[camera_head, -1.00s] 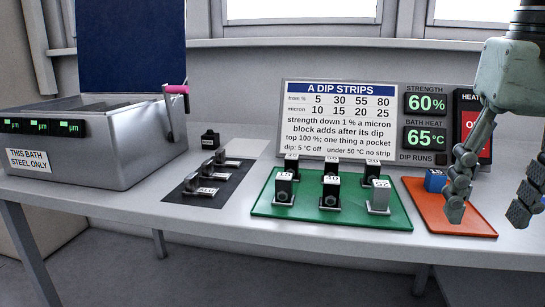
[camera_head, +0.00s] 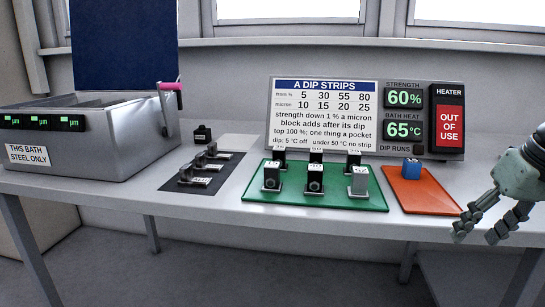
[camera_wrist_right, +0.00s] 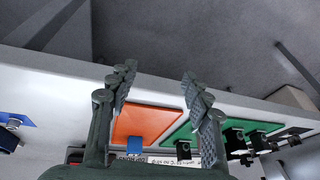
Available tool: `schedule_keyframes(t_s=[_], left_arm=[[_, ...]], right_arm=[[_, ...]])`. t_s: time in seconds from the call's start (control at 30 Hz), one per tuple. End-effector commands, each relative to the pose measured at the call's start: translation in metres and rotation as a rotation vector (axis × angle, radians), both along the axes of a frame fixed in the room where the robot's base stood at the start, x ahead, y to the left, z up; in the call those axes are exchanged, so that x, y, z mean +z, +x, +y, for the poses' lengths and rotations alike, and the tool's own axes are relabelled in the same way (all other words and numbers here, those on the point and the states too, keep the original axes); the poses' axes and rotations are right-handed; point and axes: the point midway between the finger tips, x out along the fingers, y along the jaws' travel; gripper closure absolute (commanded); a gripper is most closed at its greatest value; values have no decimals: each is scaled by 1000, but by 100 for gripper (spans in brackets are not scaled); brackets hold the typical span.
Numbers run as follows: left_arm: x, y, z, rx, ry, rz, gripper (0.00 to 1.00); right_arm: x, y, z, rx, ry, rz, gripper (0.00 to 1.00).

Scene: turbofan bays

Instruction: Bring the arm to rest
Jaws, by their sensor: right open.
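My right gripper (camera_head: 480,236) is open and empty at the right of the head view, in front of the table's front edge and to the right of the orange mat. In the right wrist view its two fingers (camera_wrist_right: 157,90) stand apart with nothing held between them. The orange mat (camera_head: 425,199) lies on the table with a blue block (camera_head: 411,169) at its back edge. My left gripper is not in view.
A green mat (camera_head: 350,202) holds several blocks. A dark mat (camera_head: 172,184) with small parts lies left of it. A steel bath (camera_head: 120,145) stands at the left. A sign (camera_head: 325,90) and a display panel (camera_head: 448,148) stand behind the mats.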

Motion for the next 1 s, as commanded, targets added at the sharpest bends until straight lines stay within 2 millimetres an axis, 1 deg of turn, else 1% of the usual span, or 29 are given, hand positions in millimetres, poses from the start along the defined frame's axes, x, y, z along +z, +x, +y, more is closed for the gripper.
schedule_keyframes(t_s=[0.03, 0.07, 0.1, 0.13, 0.17, 0.2, 0.27, 0.3, 0.37, 0.4, 0.47, 0.5, 0.57, 0.6, 0.7, 0.8, 0.9, 1.0], left_arm=[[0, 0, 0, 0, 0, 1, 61], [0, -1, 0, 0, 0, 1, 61], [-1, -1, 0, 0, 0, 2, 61], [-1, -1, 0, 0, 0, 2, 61], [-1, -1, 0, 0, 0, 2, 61], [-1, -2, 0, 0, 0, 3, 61], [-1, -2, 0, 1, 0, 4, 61], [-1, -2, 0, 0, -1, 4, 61], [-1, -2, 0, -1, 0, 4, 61], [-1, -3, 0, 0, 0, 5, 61], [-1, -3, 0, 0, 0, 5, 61], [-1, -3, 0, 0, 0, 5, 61], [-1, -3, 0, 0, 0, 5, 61], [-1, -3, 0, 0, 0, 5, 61], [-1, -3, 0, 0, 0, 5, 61], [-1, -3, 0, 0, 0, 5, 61], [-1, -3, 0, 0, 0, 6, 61], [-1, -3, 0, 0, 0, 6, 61]], right_arm=[[-36, 5, -14, 0, 19, -9, 51], [-55, 7, -22, 2, 16, -20, 51], [-82, 9, -31, 5, 10, -31, 51], [-101, 10, -37, 8, 5, -39, 51], [-122, 9, -42, 10, -2, -44, 51], [-150, 7, -47, 12, -11, -50, 51], [-193, 1, -51, 18, -29, -52, 51], [-221, -5, -51, 22, -41, -50, 51], [-263, -16, -48, 32, -62, -47, 51], [-290, -26, -43, 38, -78, -40, 51], [-329, -42, -32, 52, -101, -27, 51], [-353, -53, -21, 64, -115, -19, 51], [-387, -72, -3, 83, -140, -2, 51], [-407, -85, 11, 98, -157, 11, 51], [-445, -112, 47, 136, -194, 37, 51], [-467, -133, 77, 171, -224, 60, 51], [-479, -146, 98, 197, -246, 74, 51], [-483, -151, 107, 210, -259, 80, 51]])
